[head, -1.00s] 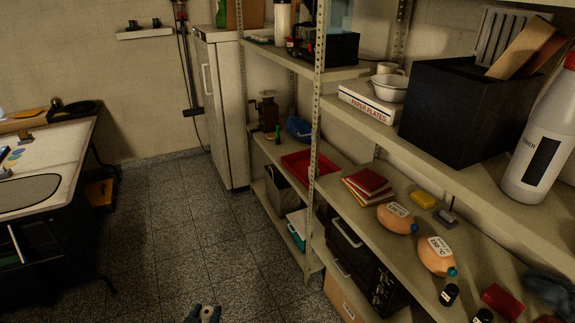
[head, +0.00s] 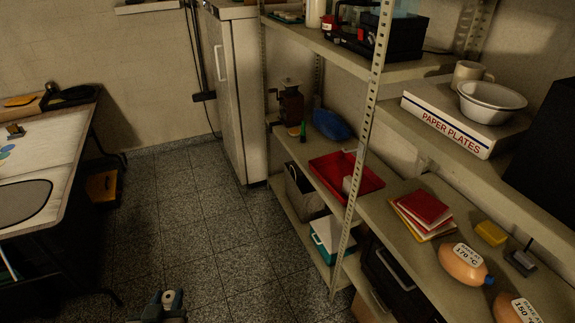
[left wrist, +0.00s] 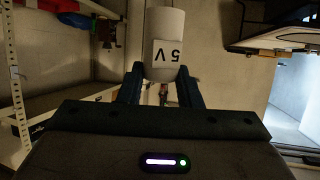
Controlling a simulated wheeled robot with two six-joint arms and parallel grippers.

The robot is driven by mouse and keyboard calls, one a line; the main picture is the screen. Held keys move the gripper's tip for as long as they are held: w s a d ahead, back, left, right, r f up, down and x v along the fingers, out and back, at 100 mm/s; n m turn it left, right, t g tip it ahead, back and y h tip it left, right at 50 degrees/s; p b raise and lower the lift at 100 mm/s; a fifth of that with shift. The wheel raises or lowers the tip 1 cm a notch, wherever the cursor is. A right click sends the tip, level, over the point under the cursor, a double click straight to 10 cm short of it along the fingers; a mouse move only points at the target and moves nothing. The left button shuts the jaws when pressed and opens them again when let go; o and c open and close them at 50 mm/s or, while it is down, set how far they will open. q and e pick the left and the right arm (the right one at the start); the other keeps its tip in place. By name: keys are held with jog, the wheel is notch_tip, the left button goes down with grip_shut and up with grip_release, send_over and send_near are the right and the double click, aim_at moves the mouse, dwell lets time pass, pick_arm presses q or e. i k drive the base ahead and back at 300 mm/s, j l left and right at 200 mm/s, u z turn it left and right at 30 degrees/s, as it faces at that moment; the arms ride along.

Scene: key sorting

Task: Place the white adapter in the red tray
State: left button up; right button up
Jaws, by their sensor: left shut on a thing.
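The white adapter (left wrist: 165,25), a pale cylinder with a "5 V" label, is between the fingers of my left gripper (left wrist: 162,72) in the left wrist view. In the head view my left gripper (head: 160,302) is low at the bottom edge, shut on the adapter, whose pale round end (head: 168,297) shows. The red tray (head: 327,168) sits on the middle shelf, right of centre and well away from the gripper. A pale item (head: 347,184) lies in the tray, partly behind the shelf post. My right gripper is not in view.
A perforated shelf post (head: 366,120) stands in front of the tray's right part. A blue item (head: 331,125) and a brown grinder (head: 290,105) are behind the tray. Red and yellow books (head: 423,210) lie to its right. The tiled floor (head: 225,235) is clear.

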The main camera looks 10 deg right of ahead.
aim_at(340, 175)
jog(key=i+j+z, duration=0.1)
jog(key=i+z, duration=0.3)
jog(key=i+j+z, duration=0.1)
jog(key=z, duration=0.35)
jog(key=i+j+z, duration=0.5)
jog(key=z, duration=0.3)
jog(key=i+j+z, duration=0.1)
jog(key=j+z, duration=0.15)
jog(key=i+j+z, duration=0.2)
jog(key=j, duration=0.3)
jog(key=j+z, duration=0.25)
jog(key=k+j, duration=0.05)
jog(key=j, duration=0.05)
